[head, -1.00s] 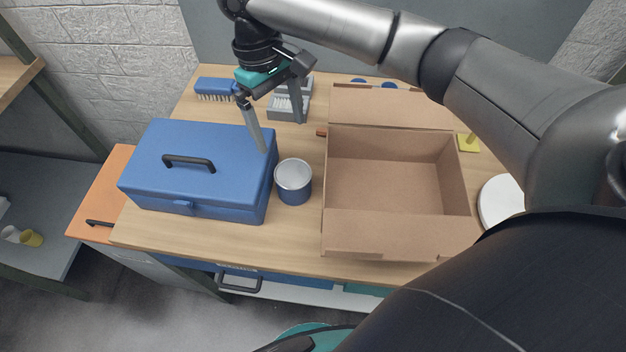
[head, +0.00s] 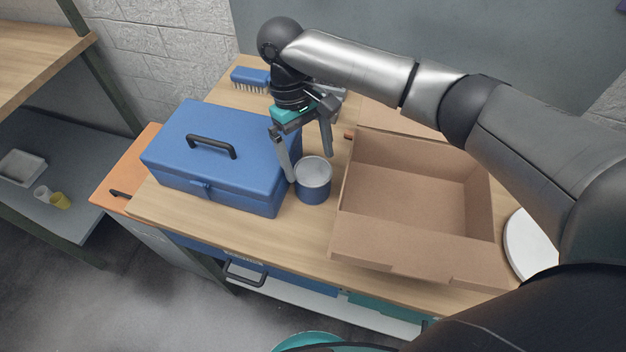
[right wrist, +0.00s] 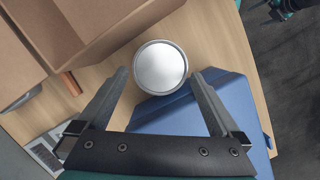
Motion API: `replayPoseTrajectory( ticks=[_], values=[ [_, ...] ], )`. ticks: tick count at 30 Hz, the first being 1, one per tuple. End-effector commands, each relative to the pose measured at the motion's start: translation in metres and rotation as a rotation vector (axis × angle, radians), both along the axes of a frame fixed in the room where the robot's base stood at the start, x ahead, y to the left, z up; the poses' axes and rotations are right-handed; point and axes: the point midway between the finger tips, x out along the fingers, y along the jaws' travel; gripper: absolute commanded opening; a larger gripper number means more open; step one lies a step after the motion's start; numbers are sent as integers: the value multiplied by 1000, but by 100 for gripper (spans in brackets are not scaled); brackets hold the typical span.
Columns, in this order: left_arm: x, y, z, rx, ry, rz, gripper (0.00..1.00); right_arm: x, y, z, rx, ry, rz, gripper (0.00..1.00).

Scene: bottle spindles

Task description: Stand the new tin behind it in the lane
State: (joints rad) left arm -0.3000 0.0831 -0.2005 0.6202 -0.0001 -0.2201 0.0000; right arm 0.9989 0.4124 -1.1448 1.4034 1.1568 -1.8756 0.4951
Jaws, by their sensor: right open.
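One tin (head: 313,184), blue with a silver-grey top, stands upright on the workbench between the blue toolbox (head: 215,150) and the open cardboard box (head: 400,255). My right gripper (head: 310,168) is open just behind and above the tin, with its fingers pointing down. In the right wrist view the tin's round top (right wrist: 160,67) lies just ahead of the fingertips, centred between them, and nothing is held. A second tin does not show. My left gripper is out of view.
The toolbox is close on the tin's left and the cardboard box close on its right. A blue brush (head: 250,78) lies at the back left. A white round thing (head: 530,245) is at the right. Bare bench (head: 265,235) shows in front of the tin.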

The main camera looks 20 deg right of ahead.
Motion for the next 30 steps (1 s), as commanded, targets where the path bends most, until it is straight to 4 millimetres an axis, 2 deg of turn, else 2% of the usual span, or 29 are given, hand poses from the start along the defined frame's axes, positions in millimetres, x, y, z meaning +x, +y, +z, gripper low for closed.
replayPoseTrajectory(
  ticks=[10, 20, 30],
  values=[
    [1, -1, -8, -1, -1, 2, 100, -11, -5, -44, -2, 1, -1, 100],
    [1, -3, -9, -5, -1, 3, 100, -13, -6, -49, -1, 0, 0, 99],
    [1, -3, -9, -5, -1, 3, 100, -13, -5, -49, -1, 0, 0, 61]
  ],
)
